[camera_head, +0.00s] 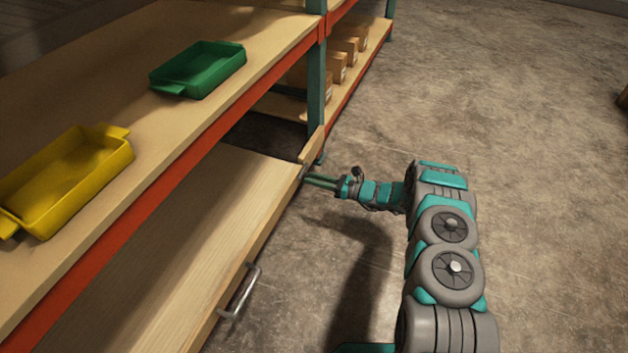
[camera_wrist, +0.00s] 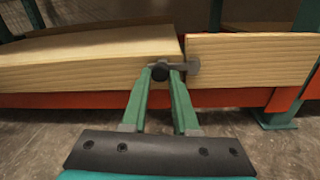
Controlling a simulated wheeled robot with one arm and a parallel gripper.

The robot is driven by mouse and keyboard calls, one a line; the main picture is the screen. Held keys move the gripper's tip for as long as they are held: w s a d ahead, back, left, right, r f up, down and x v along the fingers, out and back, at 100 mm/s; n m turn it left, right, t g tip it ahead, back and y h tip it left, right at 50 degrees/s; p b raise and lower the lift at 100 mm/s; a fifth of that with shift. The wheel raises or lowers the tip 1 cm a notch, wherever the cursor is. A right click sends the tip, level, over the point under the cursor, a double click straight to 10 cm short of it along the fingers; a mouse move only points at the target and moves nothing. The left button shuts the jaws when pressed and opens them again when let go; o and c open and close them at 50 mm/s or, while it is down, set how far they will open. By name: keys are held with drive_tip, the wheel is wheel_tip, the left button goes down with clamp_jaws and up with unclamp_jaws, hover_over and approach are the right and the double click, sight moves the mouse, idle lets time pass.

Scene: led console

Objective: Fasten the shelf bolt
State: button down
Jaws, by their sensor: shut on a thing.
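The shelf bolt shows in the wrist view as a small dark bolt with a round knob (camera_wrist: 160,72) and a bar (camera_wrist: 185,66). The bar reaches right to the gap between two wooden boards. My gripper (camera_wrist: 168,72) is shut on the knob, with a green finger on each side of it. In the head view my gripper (camera_head: 308,179) reaches left to the far front end of the wooden drawer (camera_head: 190,250). The bolt is too small to make out clearly there. Whether its bar crosses into the right board (camera_wrist: 255,60) is hard to tell.
A metal handle (camera_head: 241,292) sticks out from the drawer front. A yellow tray (camera_head: 112,160) and a green tray (camera_head: 200,70) stand on the shelf above. A green post (camera_head: 316,90) rises beside the drawer's far end.

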drive_tip(key=c, duration=0.7)
unclamp_jaws()
drive_tip(key=shift+w+d, duration=0.1)
drive_tip(key=shift+w, duration=0.1)
drive_tip(key=p+v, duration=0.1)
drive_tip(key=v, duration=0.6)
drive_tip(key=shift+s+d, duration=0.15)
drive_tip(key=shift+d, duration=0.25)
